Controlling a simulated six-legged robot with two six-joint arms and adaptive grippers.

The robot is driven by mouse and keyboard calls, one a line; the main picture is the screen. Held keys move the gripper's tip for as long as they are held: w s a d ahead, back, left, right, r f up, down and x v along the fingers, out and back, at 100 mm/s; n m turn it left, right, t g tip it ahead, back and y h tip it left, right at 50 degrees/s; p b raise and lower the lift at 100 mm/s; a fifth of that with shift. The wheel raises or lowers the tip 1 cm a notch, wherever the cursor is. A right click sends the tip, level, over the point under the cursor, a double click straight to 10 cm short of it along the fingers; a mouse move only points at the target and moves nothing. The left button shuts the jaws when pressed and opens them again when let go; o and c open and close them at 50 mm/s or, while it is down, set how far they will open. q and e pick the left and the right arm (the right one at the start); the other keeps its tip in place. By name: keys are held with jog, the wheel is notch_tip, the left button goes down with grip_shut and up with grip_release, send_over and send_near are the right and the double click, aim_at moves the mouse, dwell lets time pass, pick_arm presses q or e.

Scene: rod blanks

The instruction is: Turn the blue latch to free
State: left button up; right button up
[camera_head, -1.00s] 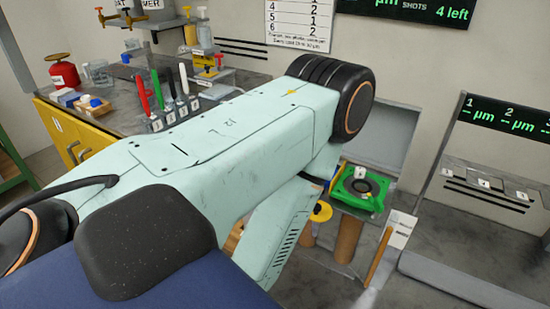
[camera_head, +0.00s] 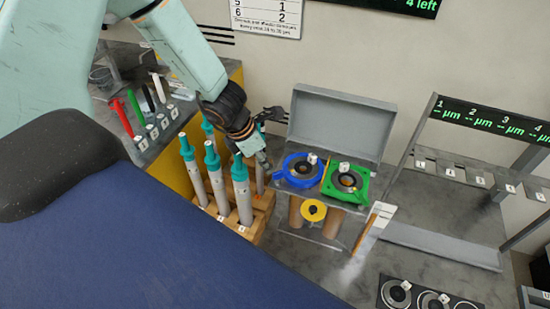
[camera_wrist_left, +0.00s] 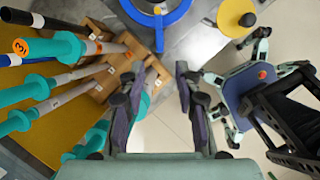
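The blue latch (camera_head: 302,168) is a ring with a dark centre and a small white tag, on the grey fixture left of a green square-framed one (camera_head: 346,183). In the left wrist view part of the blue ring (camera_wrist_left: 158,40) shows at the top, beyond the fingertips. My left gripper (camera_head: 268,136) is left of the blue ring, apart from it, with its fingers spread. In the wrist view the left gripper (camera_wrist_left: 158,80) is open, with nothing between its fingers. My right gripper is in neither view.
A wooden rack (camera_head: 255,228) holding several teal-topped rods (camera_head: 217,180) stands left of the fixture, close to my left gripper. An open grey lid (camera_head: 340,122) rises behind the rings. A yellow disc (camera_head: 314,210) sits below. A slotted stand (camera_head: 445,235) is at right.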

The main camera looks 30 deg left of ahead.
aim_at(278, 173)
pick_arm(q)
jog(key=w+f+b, duration=0.1)
jog(key=b, duration=0.1)
jog(key=w+d+f+b, duration=0.1)
jog(key=f+b, duration=0.1)
jog(key=shift+f+n, duration=0.1)
jog(key=shift+n, duration=0.2)
jog(key=shift+b+x, duration=1.05)
jog(key=shift+b, duration=0.1)
jog(key=shift+w+d+f, duration=0.15)
jog(key=shift+d, duration=0.05)
jog(key=shift+w+a+f+b, duration=0.1)
jog(key=shift+w+f+b, duration=0.15)
jog(key=shift+f+b, duration=0.2)
jog(key=shift+r, duration=0.1)
jog(key=shift+s+r, duration=0.1)
